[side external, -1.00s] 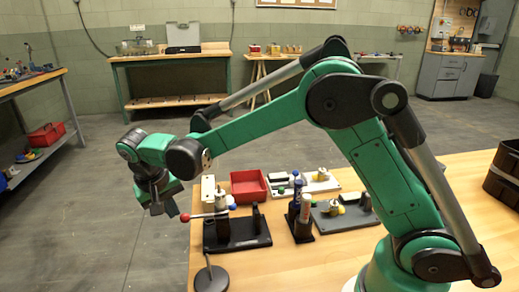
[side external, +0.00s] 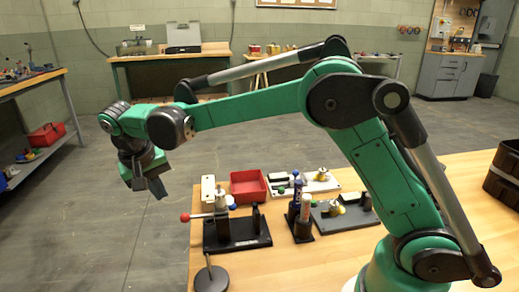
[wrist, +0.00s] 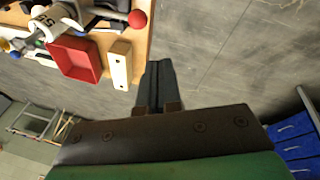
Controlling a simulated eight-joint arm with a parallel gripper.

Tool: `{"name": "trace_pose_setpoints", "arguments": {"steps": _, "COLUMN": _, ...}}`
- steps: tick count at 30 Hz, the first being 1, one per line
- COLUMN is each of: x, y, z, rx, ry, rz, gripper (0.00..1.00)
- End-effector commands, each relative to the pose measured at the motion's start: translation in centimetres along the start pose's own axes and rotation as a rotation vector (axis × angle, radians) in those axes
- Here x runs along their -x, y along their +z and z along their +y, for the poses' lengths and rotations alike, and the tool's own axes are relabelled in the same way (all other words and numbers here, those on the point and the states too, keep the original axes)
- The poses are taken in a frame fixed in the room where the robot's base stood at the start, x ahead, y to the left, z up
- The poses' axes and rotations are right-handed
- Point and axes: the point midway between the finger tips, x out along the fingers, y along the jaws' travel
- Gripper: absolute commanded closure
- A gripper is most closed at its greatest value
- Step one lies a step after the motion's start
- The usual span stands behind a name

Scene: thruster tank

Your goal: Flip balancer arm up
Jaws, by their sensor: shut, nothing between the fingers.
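The balancer unit stands on a black base (side external: 237,232) near the left edge of the wooden table. Its arm is a metal lever lying about level, pointing left and ending in a red ball (side external: 185,217) that overhangs the table edge. The ball also shows in the wrist view (wrist: 137,18), at the top. My gripper (side external: 160,189) is past the table's left edge, up and left of the red ball and apart from it. In the wrist view its dark fingers (wrist: 158,72) are together and hold nothing.
A red tray (side external: 247,186) and a pale block (side external: 208,188) sit behind the unit. A black holder with bottles (side external: 300,215) and grey plates with parts (side external: 345,215) stand to its right. A dark disc with a rod (side external: 211,279) is in front. Open floor lies left.

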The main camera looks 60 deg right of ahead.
Motion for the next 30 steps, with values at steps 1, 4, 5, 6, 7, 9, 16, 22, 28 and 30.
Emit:
{"name": "trace_pose_setpoints", "arguments": {"steps": 1, "x": 0.9, "y": -0.1, "z": -1.3, "rx": 0.006, "ry": -0.002, "rz": 0.001, "gripper": 1.0}}
{"name": "trace_pose_setpoints", "arguments": {"steps": 4, "x": 2.4, "y": -0.5, "z": -3.0, "rx": 0.006, "ry": -0.001, "rz": 0.001, "gripper": 1.0}}
{"name": "trace_pose_setpoints", "arguments": {"steps": 5, "x": 2.8, "y": -0.6, "z": -3.5, "rx": 0.007, "ry": -0.001, "rz": 0.001, "gripper": 1.0}}
{"name": "trace_pose_setpoints", "arguments": {"steps": 6, "x": 3.2, "y": -0.8, "z": -4.1, "rx": 0.005, "ry": -0.001, "rz": 0.001, "gripper": 1.0}}
{"name": "trace_pose_setpoints", "arguments": {"steps": 7, "x": 3.5, "y": -0.9, "z": -4.5, "rx": 0.004, "ry": -0.001, "rz": 0.001, "gripper": 1.0}}
{"name": "trace_pose_setpoints", "arguments": {"steps": 9, "x": 4.2, "y": -1.0, "z": -5.3, "rx": 0.005, "ry": -0.001, "rz": 0.001, "gripper": 1.0}}
{"name": "trace_pose_setpoints", "arguments": {"steps": 16, "x": 5.3, "y": -1.4, "z": -6.5, "rx": 0.003, "ry": -0.001, "rz": 0.001, "gripper": 1.0}}
{"name": "trace_pose_setpoints", "arguments": {"steps": 22, "x": 5.8, "y": -1.5, "z": -6.7, "rx": 0.006, "ry": -0.005, "rz": 0.002, "gripper": 1.0}}
{"name": "trace_pose_setpoints", "arguments": {"steps": 28, "x": 7.5, "y": -2.2, "z": -4.3, "rx": 0.049, "ry": -0.07, "rz": 0.023, "gripper": 1.0}}
{"name": "trace_pose_setpoints", "arguments": {"steps": 30, "x": 8.3, "y": -2.3, "z": -2.7, "rx": 0.076, "ry": -0.108, "rz": 0.041, "gripper": 1.0}}
